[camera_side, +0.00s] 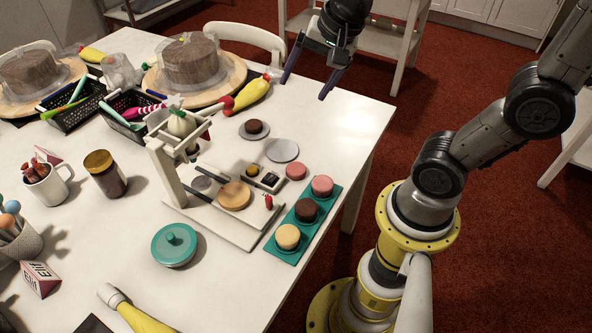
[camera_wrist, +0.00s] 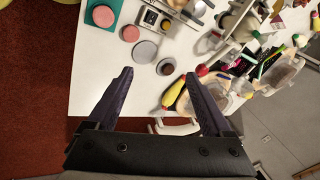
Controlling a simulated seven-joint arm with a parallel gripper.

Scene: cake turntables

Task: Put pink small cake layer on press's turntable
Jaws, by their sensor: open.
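A small pink cake layer (camera_side: 296,171) lies on the white table beside the teal tray; it also shows in the wrist view (camera_wrist: 131,33). A second pink layer (camera_side: 322,186) sits on the far end of the teal tray (camera_side: 273,248). The white press (camera_side: 168,172) stands left of them. A round wooden turntable (camera_side: 234,195), with nothing on it, is on the press's base. My gripper (camera_side: 308,85) is open and empty, raised near the table's far right edge, well away from both pink layers. Its two fingers also show in the wrist view (camera_wrist: 159,76).
A brown layer (camera_side: 306,210) and a yellow layer (camera_side: 287,237) share the tray. A bare grey disc (camera_side: 282,151) and a plate with a small brown piece (camera_side: 255,128) lie nearby. Piping bags and baskets crowd the back.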

